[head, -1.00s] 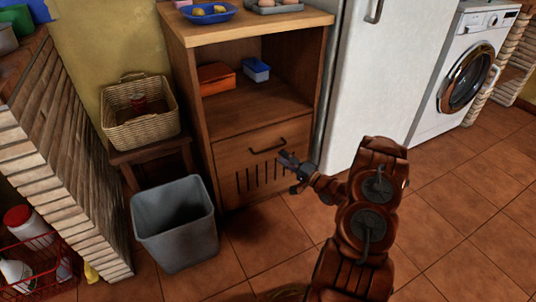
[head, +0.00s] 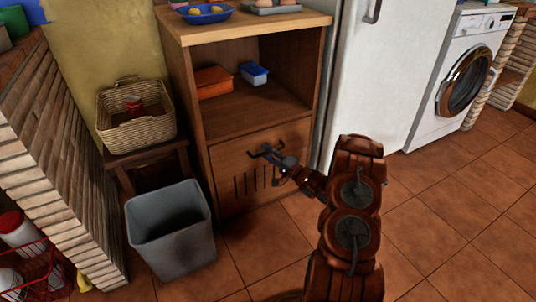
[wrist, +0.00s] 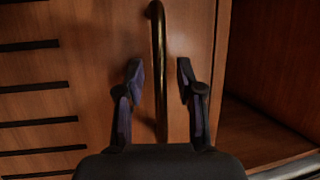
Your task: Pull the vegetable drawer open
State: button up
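The vegetable drawer (head: 228,172) is the slatted wooden front at the bottom of the wooden cabinet, and it looks closed. Its dark bar handle (wrist: 158,60) shows in the wrist view, running between my fingers. My gripper (wrist: 158,78) is open, with one finger on each side of the handle and a gap to each. In the head view my gripper (head: 272,154) is at the drawer front and covers part of the handle. The slots of the drawer show at the left of the wrist view.
A grey bin (head: 170,232) stands on the floor just left of the drawer front. A wicker basket (head: 138,130) sits on a stool farther left. The white fridge (head: 375,85) is right of the cabinet. The tiled floor (head: 270,240) before the drawer is clear.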

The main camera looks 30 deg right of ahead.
grip_shut()
dwell(0.7)
